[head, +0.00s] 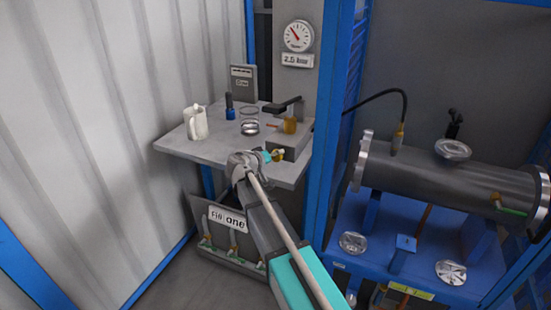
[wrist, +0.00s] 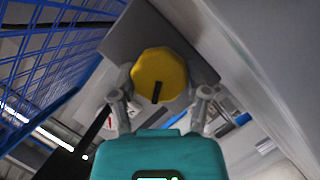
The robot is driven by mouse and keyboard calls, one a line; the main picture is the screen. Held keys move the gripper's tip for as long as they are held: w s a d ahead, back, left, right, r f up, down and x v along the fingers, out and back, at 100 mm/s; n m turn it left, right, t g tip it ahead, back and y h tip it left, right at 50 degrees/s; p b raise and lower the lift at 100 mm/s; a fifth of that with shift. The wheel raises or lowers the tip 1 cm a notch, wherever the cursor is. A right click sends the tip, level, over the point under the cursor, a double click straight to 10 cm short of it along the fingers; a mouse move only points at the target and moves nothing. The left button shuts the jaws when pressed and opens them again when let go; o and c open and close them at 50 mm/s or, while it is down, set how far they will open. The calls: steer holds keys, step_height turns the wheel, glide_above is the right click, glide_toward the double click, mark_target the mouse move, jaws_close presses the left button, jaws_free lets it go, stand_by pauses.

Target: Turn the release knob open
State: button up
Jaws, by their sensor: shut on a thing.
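The release knob (wrist: 158,72) is a yellow, many-sided knob with a black pointer mark, seen face-on in the wrist view. Its mark points down in that picture, toward my gripper body. In the head view the small yellow knob (head: 278,154) is on the front of a grey box at the bench's right edge. My gripper (wrist: 160,98) has a finger on each side of the knob and is shut on it. In the head view my gripper (head: 267,157) is at the bench front, and my arm hides part of the area below.
The bench (head: 190,146) holds a white jug (head: 195,123), a blue bottle (head: 230,112), metal rings (head: 249,127) and a black lever over an amber part (head: 289,124). A gauge (head: 298,36) hangs above. A flanged shell (head: 440,180) lies on a blue stand to the right.

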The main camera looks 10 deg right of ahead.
steer(key=shift+n, duration=0.4)
steer(key=shift+h, duration=0.3)
steer(key=o, duration=1.1)
steer(key=shift+o, duration=0.2)
